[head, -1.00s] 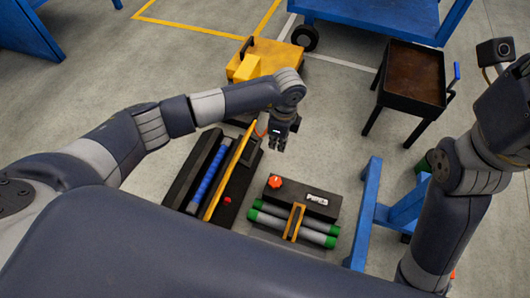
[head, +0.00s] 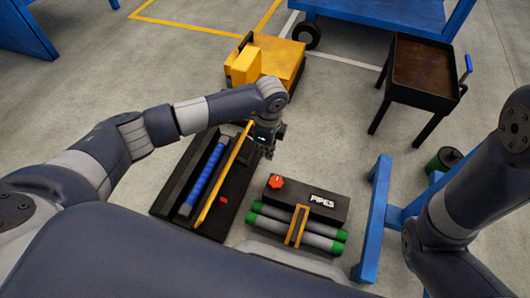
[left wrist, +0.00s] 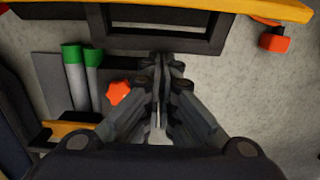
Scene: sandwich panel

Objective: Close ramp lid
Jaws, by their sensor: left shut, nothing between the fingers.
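A black case (head: 172,198) with a blue roll (head: 207,180) inside stands on the floor in the head view. A long yellow-edged panel (head: 222,180), apparently the ramp lid, stands raised along the middle of the case. My left gripper (head: 266,148) is shut and empty, just right of the panel's far end. In the left wrist view, my left gripper's fingers (left wrist: 160,62) are together below a black frame (left wrist: 205,45) and a yellow bar (left wrist: 215,8). I cannot tell whether they touch the frame. My right gripper is out of view.
A black box marked PIPES (head: 325,206), with a red knob (head: 276,182) and green-capped pipes (head: 290,229), lies right of the case. A yellow machine (head: 275,60) stands behind. A blue stand (head: 375,215) and dark tray table (head: 425,70) are at right.

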